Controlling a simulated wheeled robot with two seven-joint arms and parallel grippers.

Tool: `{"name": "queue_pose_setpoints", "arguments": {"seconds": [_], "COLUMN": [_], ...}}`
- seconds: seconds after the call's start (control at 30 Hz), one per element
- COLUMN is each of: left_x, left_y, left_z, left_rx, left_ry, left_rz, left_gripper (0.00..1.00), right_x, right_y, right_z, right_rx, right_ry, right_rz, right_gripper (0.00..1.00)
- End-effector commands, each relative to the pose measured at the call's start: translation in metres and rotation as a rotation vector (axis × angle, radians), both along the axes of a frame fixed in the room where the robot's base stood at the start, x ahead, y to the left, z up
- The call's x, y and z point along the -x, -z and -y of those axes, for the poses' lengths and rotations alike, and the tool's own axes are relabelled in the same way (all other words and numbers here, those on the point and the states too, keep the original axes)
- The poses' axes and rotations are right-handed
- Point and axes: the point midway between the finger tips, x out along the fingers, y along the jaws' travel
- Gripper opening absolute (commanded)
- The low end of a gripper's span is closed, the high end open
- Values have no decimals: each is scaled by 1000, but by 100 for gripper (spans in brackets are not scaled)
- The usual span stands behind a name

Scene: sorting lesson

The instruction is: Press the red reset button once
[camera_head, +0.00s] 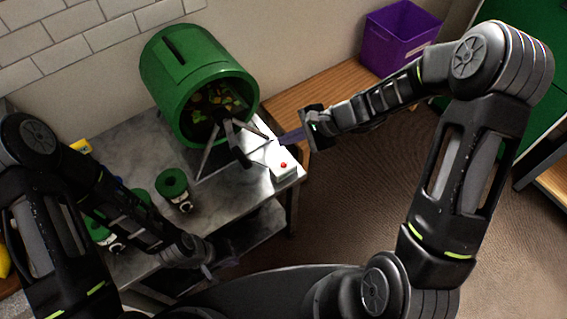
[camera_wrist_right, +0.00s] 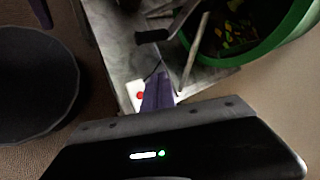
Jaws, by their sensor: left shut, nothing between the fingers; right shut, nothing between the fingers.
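The red reset button (camera_head: 283,165) sits on a white box (camera_head: 283,174) at the right end of the grey table. In the right wrist view the red button (camera_wrist_right: 140,96) shows on the white box (camera_wrist_right: 131,88), just left of my fingertips. My right gripper (camera_head: 282,141) is shut and empty. In the head view its fingertips are just above the button in the picture, near the white box; I cannot tell the height gap. It also shows in the right wrist view (camera_wrist_right: 158,80). My left gripper (camera_head: 209,272) is shut and empty, low at the table's front edge.
A green drum (camera_head: 198,84) on metal legs, with mixed pieces inside, stands on the grey table (camera_head: 226,192) beside the button box. Green containers (camera_head: 173,186) stand at its front left. A purple bin (camera_head: 398,38) is on a wooden bench (camera_head: 330,88) behind my right arm.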

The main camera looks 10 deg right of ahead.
Motion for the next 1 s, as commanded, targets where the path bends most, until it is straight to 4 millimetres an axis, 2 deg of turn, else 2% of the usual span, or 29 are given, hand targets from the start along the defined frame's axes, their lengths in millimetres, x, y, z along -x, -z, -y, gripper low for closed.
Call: {"name": "queue_pose_setpoints", "arguments": {"seconds": [0.53,0.73,1.0], "left_x": [-1,-1,-1], "left_y": [58,69,70], "left_z": [0,0,0], "left_rx": [0,-1,-1], "left_ry": [-1,-1,-1], "left_rz": [3,4,4], "left_gripper": [0,0,0], "right_x": [0,0,0], "right_y": [71,82,82], "right_z": [0,0,0], "right_rx": [1,1,1], "right_ry": [0,0,0], "right_rz": [-1,1,1], "right_gripper": [0,0,0]}}
